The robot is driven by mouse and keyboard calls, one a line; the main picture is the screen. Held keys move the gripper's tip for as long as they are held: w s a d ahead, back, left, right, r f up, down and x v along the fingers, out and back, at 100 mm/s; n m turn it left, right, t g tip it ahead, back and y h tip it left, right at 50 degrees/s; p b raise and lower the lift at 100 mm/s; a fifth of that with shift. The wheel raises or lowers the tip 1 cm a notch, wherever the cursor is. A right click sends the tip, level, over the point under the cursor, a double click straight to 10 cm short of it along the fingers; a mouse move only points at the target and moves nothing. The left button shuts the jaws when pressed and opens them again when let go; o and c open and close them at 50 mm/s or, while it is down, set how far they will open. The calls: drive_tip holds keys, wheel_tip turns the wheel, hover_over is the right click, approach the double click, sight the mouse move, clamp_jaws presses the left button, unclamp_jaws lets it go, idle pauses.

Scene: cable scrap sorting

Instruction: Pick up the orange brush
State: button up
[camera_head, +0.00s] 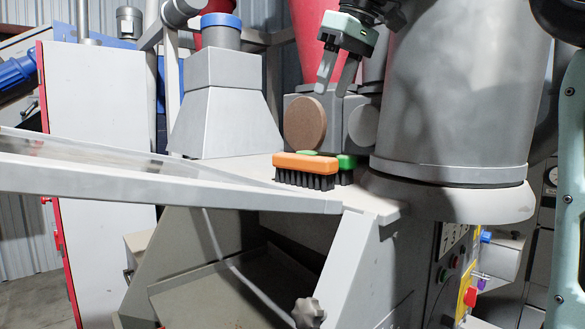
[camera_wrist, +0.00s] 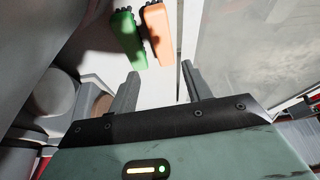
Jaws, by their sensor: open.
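The orange brush (camera_head: 304,163) lies bristles down on the grey machine ledge in the head view, its black bristles facing the front. It also shows in the wrist view (camera_wrist: 157,32), at the top middle. A green brush (camera_head: 346,162) sits right beside it, partly hidden behind it in the head view; in the wrist view the green brush (camera_wrist: 128,40) is just left of the orange one. My gripper (camera_head: 336,88) is open and empty, above the brushes and apart from them. In the wrist view, its fingers (camera_wrist: 160,76) point toward the brushes.
A large grey cylinder (camera_head: 455,100) stands close on the right of the brushes. A grey box with a round brown disc (camera_head: 305,123) is behind them. A sloping clear-walled chute (camera_head: 150,185) runs along the left front. The ledge (camera_head: 362,197) ends just in front of the brushes.

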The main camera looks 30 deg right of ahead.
sight(306, 156)
drive_tip(key=p+x, duration=0.2)
drive_tip(key=x, duration=1)
drive_tip(key=shift+w+a+r, duration=0.1)
drive_tip(key=shift+p+x, duration=1.3)
drive_tip(key=shift+x, duration=1.4)
drive_tip(key=shift+w+a+r, duration=0.1)
drive_tip(key=shift+a+r, duration=0.05)
drive_tip(key=c, duration=0.8)
